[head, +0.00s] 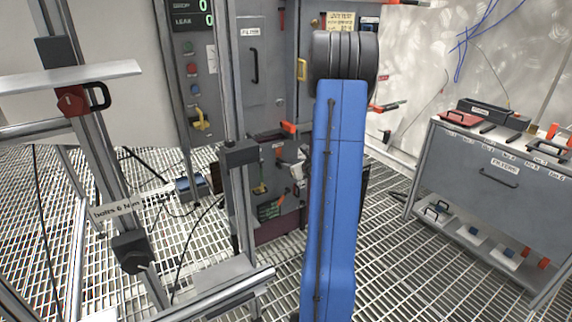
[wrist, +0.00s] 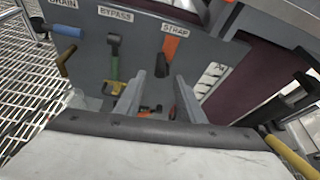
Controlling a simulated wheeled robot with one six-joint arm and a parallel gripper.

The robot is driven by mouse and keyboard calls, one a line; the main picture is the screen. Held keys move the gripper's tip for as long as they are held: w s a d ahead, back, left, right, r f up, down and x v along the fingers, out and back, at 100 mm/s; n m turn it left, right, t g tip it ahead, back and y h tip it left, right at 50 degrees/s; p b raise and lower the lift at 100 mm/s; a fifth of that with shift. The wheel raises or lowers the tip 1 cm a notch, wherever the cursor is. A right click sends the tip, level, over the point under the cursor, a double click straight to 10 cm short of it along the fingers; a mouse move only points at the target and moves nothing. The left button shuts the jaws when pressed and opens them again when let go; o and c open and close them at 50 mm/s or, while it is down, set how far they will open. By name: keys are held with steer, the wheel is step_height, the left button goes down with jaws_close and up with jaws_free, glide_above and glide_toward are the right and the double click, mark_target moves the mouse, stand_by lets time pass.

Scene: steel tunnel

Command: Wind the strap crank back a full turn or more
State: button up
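The strap crank (wrist: 170,47) shows in the wrist view on a grey panel under a label reading STRAP. It has an orange arm pointing down and a dark knob at its lower end. My gripper (wrist: 159,84) is open, with two grey fingers pointing toward the panel. The knob appears just beyond and between the fingertips, slightly above them in the picture. Nothing is seen held, and I cannot tell whether a finger touches the knob. In the head view my blue arm hides much of the gripper and panel area.
Left of the crank are a green BYPASS lever (wrist: 114,52) and a blue DRAIN handle (wrist: 66,31). A yellow bar (wrist: 292,156) crosses the lower right. In the head view a grey tool cabinet (head: 480,172) stands right, and a metal frame (head: 105,140) stands left on the grating floor.

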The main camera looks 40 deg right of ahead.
steer(key=v, duration=0.8)
steer(key=shift+s, duration=0.15)
